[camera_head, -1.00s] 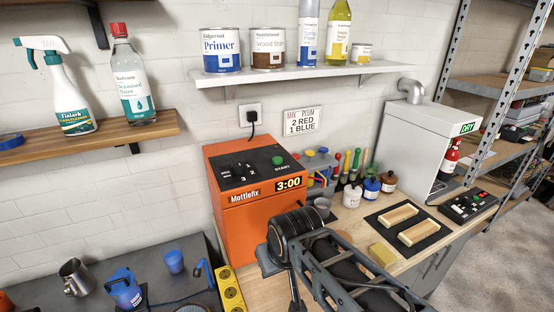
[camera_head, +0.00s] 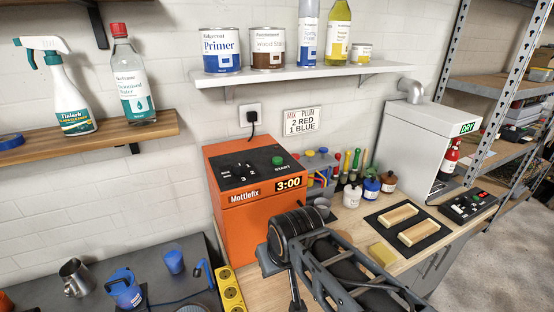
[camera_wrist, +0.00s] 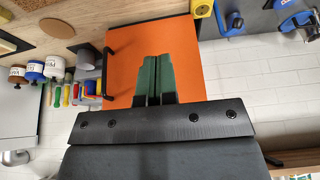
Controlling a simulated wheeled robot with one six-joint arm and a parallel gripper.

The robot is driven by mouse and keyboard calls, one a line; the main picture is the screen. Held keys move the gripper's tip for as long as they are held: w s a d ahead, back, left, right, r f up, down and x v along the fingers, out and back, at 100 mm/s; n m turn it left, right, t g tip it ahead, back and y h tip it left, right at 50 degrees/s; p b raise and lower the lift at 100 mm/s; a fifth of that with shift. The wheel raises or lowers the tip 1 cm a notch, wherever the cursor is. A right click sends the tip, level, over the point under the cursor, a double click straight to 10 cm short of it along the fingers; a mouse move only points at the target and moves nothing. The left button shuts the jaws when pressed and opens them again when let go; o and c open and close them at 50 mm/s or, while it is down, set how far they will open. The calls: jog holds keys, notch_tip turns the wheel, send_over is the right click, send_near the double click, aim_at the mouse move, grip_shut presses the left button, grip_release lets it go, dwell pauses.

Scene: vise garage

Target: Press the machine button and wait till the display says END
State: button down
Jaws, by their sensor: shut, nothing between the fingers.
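The orange Mottlefix machine (camera_head: 248,225) stands on the wooden bench against the wall. Its black top panel has a green START button (camera_head: 278,161) and small numbered markings. Its front display (camera_head: 289,184) reads 3:00. In the wrist view the orange side of the machine (camera_wrist: 195,50) fills the middle. My gripper (camera_wrist: 155,58) shows there with its green fingers together and empty, in front of the orange surface. I cannot tell whether they touch it. The button and display are not visible in the wrist view. In the head view my arm is in front of the machine, and the fingers are hidden.
A shelf (camera_head: 300,74) with cans and bottles hangs above the machine.

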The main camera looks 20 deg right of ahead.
jog(key=w+d+r+m+p, duration=0.2)
jog(key=w+d+r, duration=0.1)
jog(key=w, duration=0.3)
jog(key=w+d+r+m+t+p, duration=0.1)
jog(key=w+d+r+m+p, duration=0.1)
jog(key=w+d+r, duration=0.2)
jog(key=w+d+r+m+p, duration=0.2)
jog(key=w+d+r, duration=0.2)
jog(key=w+r, duration=0.3)
jog(key=shift+w+t+y, duration=0.3)
jog(key=shift+w+t, duration=0.1)
jog(key=shift+w, duration=1.05)
jog(key=shift+m+t, duration=0.5)
jog(key=shift+t, duration=0.1)
jog(key=w+r, duration=0.1)
jog(key=w+d+r, duration=0.1)
jog(key=w+r, duration=0.1)
jog(key=shift+w+d+r+p, duration=0.15)
jog(key=shift+w+d+p, duration=0.1)
jog(key=shift+d+p, duration=0.15)
jog(key=shift+m+t, duration=0.4)
jog(key=shift+t, duration=0.4)
jog(key=r, duration=0.1)
jog(key=w+r, duration=0.1)
jog(key=r, duration=0.1)
jog(key=w+r, duration=0.1)
jog(key=r, duration=0.1)
jog(key=shift+w+a, duration=0.15)
jog(key=shift+w, duration=0.05)
